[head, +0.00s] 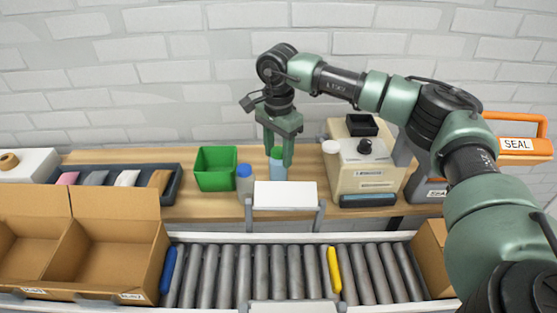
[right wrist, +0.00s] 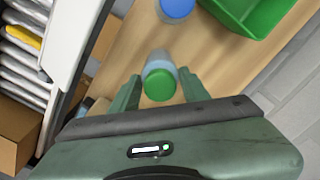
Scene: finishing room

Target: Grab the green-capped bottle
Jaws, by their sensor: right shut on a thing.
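The green-capped bottle (head: 278,172) has a pale translucent body and stands upright on the wooden bench (head: 222,208). My right gripper (head: 277,158) comes down on it from above, with one finger on each side. In the right wrist view the green-capped bottle (right wrist: 161,82) is between the two fingers of my right gripper (right wrist: 160,80), which is shut on it. The bottle's lower part is partly hidden behind a white panel in the head view. My left gripper is not in view.
A blue-capped bottle (head: 244,184) stands close to the left, with a green bin (head: 215,169) beyond it. A white panel (head: 285,195) stands in front. A beige machine (head: 362,172) is on the right. A roller conveyor (head: 225,274) with cardboard boxes runs along the front.

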